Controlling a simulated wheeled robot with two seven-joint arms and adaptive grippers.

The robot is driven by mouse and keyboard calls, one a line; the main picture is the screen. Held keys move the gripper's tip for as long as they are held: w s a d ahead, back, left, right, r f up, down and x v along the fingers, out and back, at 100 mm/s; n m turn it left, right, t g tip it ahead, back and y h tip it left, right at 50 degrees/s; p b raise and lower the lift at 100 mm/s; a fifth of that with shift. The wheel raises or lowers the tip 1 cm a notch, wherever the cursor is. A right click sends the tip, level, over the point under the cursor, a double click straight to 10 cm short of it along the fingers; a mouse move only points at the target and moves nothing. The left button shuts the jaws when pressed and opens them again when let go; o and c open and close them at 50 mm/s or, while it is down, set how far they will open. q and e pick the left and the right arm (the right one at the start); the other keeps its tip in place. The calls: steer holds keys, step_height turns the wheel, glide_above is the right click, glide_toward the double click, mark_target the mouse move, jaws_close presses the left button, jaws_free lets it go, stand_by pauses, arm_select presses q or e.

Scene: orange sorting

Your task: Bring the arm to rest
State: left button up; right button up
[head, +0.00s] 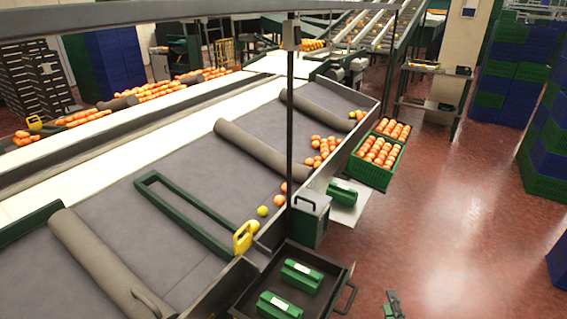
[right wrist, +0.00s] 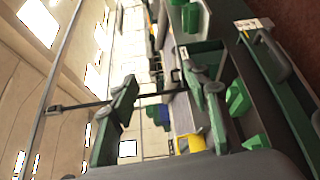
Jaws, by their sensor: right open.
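My right gripper (head: 392,304) shows at the bottom edge of the head view, right of the dark tray and over the red floor. Only its front part is in the picture. In the right wrist view its two green fingers (right wrist: 160,85) stand well apart with nothing between them, so it is open and empty. My left gripper is in neither view.
A dark tray (head: 331,268) holds green blocks (head: 302,276) beside the grey sorting table (head: 180,172). Oranges (head: 323,150) and several yellow-green fruits lie along the table's right side. A green crate (head: 361,173) of oranges stands beyond.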

steer(key=s+d+f+m+g+h, duration=0.2)
steer(key=s+d+f+m+g, duration=0.25)
steer(key=s+f+m, duration=0.35)
steer(key=s+d+f+m+g+h, duration=0.1)
steer(key=s+d+f+m+g, duration=0.35)
steer(key=f, duration=0.65)
steer(key=s+a+f+m+g+y, duration=0.1)
steer(key=s+a+f+m+g, duration=0.3)
steer(key=s, duration=0.6)
steer(key=s+f+m+g+y, duration=0.2)
steer(key=s+f, duration=0.5)
steer(key=s, duration=0.2)
steer(key=s+f+g+p, duration=0.1)
steer(key=s+f+p, duration=0.1)
steer(key=f, duration=1.1)
steer(key=s+f+p, duration=0.2)
steer(key=f, duration=1.1)
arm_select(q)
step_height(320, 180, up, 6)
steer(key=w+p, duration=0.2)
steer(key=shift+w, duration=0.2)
arm_select(e)
steer(key=s+f, duration=0.6)
steer(key=s, duration=0.3)
steer(key=s+f+n+g, duration=0.1)
steer(key=s+f, duration=0.5)
steer(key=s, duration=0.4)
steer(key=shift+a, duration=0.4)
